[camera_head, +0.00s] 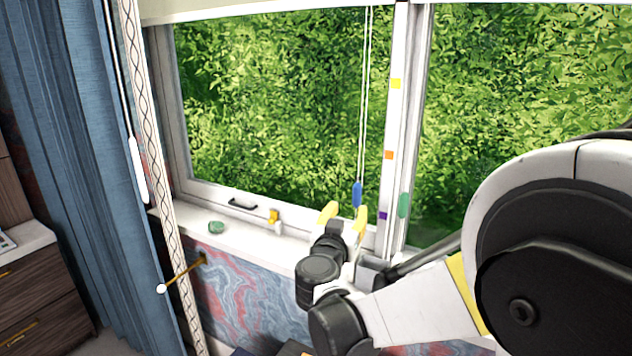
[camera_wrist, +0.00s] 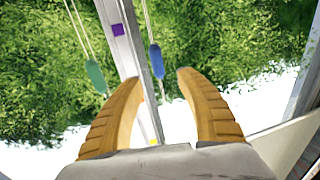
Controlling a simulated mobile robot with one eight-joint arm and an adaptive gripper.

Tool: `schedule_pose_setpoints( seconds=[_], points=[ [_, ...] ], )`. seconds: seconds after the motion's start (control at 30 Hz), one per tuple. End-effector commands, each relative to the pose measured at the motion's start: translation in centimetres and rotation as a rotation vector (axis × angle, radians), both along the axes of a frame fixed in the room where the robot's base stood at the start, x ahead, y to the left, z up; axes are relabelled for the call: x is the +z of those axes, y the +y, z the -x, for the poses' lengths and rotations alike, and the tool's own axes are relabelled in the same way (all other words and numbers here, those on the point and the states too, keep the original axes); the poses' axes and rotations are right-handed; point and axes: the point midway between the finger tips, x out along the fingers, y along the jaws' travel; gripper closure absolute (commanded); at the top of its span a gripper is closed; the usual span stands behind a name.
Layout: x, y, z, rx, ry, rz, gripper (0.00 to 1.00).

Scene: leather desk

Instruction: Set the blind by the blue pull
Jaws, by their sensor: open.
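The blue pull (camera_head: 357,194) hangs on a thin cord in front of the window, left of the window post. In the wrist view the blue pull (camera_wrist: 156,61) shows between and just beyond my fingertips. My gripper (camera_head: 346,213) is open, with its yellow fingers pointing up at the window; in the wrist view its fingers (camera_wrist: 159,79) stand apart with nothing gripped. I cannot tell whether a finger touches the pull. The pale blind (camera_head: 250,9) is at the top of the window, mostly out of frame. A green pull (camera_head: 404,205) hangs right of the blue one.
The window post (camera_head: 393,120) carries yellow, orange and purple marks (camera_wrist: 118,30). The white sill (camera_head: 190,225) holds a green stone-like object (camera_head: 216,227) and a window latch (camera_head: 274,216). A blue curtain (camera_head: 85,150) and a white wand (camera_head: 138,170) hang at left.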

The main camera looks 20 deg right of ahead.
Motion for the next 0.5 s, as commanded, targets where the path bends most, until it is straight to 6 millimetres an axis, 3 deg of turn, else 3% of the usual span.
schedule_pose_setpoints(
  seconds=[0.5],
  points=[
    [-0.2,-5.0,-7.3,-0.002,-0.001,0.0,0.56]
  ],
)
